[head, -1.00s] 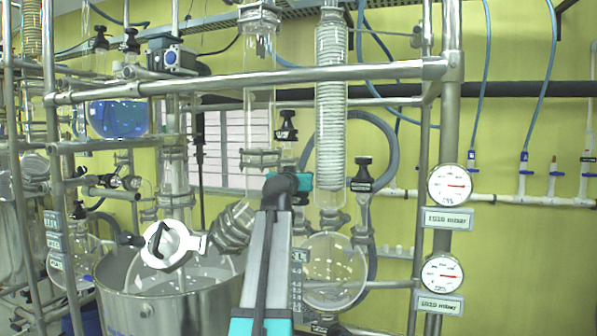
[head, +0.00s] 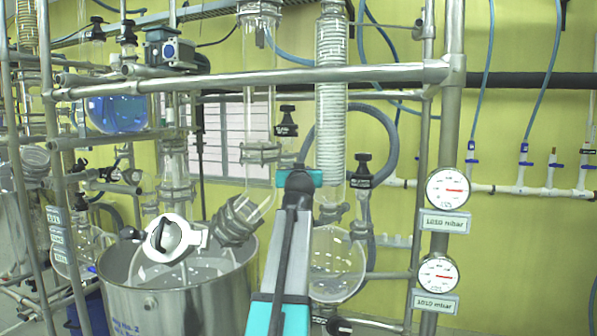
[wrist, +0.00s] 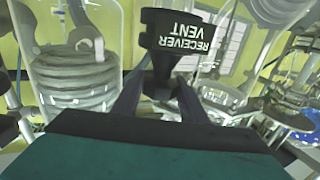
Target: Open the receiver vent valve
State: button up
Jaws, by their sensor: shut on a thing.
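In the wrist view, the receiver vent valve (wrist: 185,40) shows as a black cap with white lettering that reads upside down. My gripper (wrist: 160,90) has its two dark fingers at the narrower part below the lettering and is shut on it. In the head view, my arm hides the fingers. Two black-capped valves show near the arm's end: one behind it (head: 287,122) and one to the right (head: 362,172). Their labels are too small to read, so I cannot tell which one is held. The round glass receiver flask (head: 336,265) hangs right of my arm.
A coiled glass condenser (head: 331,120) stands close to my arm; a glass coil (wrist: 75,75) is also near in the wrist view. Steel frame rails (head: 250,78) cross in front. A steel vessel (head: 180,300) stands at lower left. Two round gauges (head: 447,188) sit on the right post.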

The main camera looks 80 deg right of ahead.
jog(key=shift+d+f+t+b, duration=0.15)
jog(key=shift+t+b, duration=0.15)
jog(key=shift+b, duration=0.35)
jog(key=shift+n+b, duration=0.3)
jog(key=n+t+y+b, duration=0.1)
jog(key=t+b, duration=0.2)
jog(key=b, duration=0.2)
jog(key=shift+n, duration=0.4)
jog(key=o, duration=0.9)
jog(key=shift+w+a+r, duration=0.1)
jog(key=shift+a+r, duration=0.1)
jog(key=shift+c, duration=0.2)
jog(key=m+g+p, duration=0.1)
jog(key=g+p, duration=0.1)
jog(key=p, duration=0.3)
jog(key=m+g+h+p, duration=0.1)
jog(key=m+g+p, duration=0.1)
jog(key=p, duration=0.3)
jog(key=shift+r+g, duration=0.1)
jog(key=shift+g, duration=0.5)
jog(key=shift+f+m, duration=0.2)
jog(key=shift+m, duration=0.1)
jog(key=shift+d+g, duration=0.1)
jog(key=shift+g, duration=0.3)
